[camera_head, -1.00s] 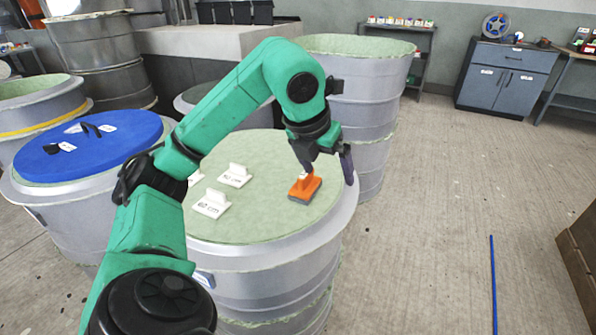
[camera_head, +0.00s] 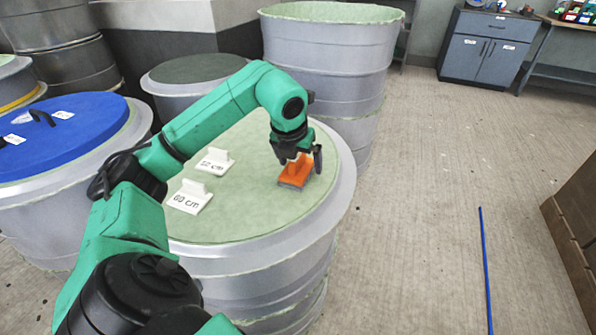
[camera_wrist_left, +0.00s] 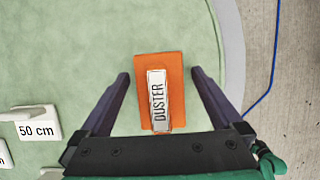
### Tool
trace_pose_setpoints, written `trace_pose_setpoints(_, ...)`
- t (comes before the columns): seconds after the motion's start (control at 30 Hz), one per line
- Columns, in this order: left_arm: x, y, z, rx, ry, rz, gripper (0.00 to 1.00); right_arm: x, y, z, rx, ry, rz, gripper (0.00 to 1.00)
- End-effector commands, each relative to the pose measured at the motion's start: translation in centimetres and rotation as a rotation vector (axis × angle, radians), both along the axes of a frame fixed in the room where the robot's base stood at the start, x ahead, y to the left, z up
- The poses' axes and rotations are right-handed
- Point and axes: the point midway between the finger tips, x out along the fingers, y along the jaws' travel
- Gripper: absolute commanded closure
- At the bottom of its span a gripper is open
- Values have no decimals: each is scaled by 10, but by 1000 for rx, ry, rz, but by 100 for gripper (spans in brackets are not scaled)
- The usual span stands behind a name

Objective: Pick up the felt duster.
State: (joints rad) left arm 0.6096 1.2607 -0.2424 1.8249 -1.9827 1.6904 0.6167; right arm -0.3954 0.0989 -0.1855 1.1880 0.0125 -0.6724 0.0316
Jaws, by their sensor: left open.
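The felt duster (camera_head: 296,171) is an orange block with a grey underside, lying on the round pale green top of a grey mould (camera_head: 225,225), near its right side. In the left wrist view the duster (camera_wrist_left: 174,72) shows a white handle lettered "DUSTER". My left gripper (camera_head: 302,160) is right over the duster, pointing down. In the wrist view its two dark fingers (camera_wrist_left: 160,92) are open, one on each side of the duster, with gaps between them and it. Whether the fingertips reach the duster's height is hard to tell. My right gripper is not in view.
White markers stand on the same top: one lettered "60 cm" (camera_head: 189,197), another (camera_head: 215,161) behind it, and a "50 cm" one (camera_wrist_left: 36,124) in the wrist view. A blue-lidded mould (camera_head: 60,150) stands left, a tall grey mould (camera_head: 325,65) behind. Floor at right is mostly clear.

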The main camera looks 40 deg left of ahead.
Motion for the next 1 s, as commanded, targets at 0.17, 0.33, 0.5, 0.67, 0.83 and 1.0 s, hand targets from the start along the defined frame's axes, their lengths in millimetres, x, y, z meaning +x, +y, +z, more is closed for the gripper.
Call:
trace_pose_setpoints(0.17, 0, 0, 0, 0, -1, 0, 0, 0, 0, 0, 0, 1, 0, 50)
trace_pose_setpoints(0.33, 0, 0, 0, -1, -1, 0, 65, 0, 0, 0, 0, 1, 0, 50)
trace_pose_setpoints(0.5, 0, 0, 0, -1, -1, 0, 84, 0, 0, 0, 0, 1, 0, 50)
trace_pose_setpoints(0.67, 1, 0, 4, 0, -2, 0, 84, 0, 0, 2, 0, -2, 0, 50)
trace_pose_setpoints(0.83, 1, 0, 29, -2, -7, -1, 84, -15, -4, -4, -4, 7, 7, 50)
trace_pose_setpoints(1.0, 2, -1, 94, -4, -11, -1, 84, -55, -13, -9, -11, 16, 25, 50)
